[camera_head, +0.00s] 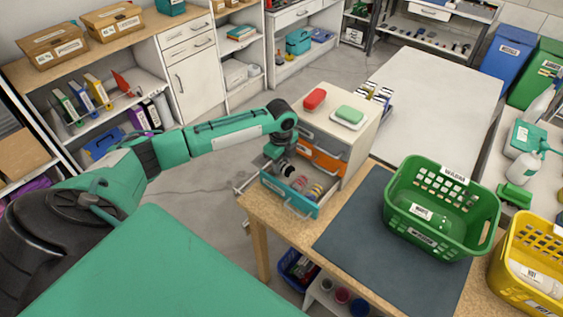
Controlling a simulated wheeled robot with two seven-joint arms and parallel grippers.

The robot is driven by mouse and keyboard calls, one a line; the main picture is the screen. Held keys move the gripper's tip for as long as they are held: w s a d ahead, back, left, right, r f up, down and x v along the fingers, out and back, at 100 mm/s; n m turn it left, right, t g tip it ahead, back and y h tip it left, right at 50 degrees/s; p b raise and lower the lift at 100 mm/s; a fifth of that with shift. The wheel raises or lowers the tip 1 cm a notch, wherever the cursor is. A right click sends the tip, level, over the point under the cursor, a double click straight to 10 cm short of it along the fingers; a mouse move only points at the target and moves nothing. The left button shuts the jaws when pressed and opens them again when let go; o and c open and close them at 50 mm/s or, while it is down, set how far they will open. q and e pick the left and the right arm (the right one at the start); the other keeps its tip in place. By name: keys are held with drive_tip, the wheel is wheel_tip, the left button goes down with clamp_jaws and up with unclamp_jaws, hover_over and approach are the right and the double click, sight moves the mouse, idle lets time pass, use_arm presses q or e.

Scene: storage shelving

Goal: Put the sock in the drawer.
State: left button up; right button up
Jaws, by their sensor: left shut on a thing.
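A small drawer unit (357,128) stands on the wooden table. Its lowest drawer, with a blue front (288,198), is pulled out and holds several small round items (302,185), some striped. My left gripper (275,153) is at the back left of this open drawer, pointing down. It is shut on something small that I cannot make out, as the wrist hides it. I cannot clearly pick out the sock. My right gripper is not in view.
A red item (315,98) and a green item on a white dish (349,115) lie on the unit. A dark mat (385,255), a green basket (395,208) and a yellow basket (515,272) are to the right. A pale table (437,95) stands behind.

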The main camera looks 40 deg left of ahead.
use_arm(q)
drive_tip(key=o, duration=1)
drive_tip(key=shift+o, duration=0.2)
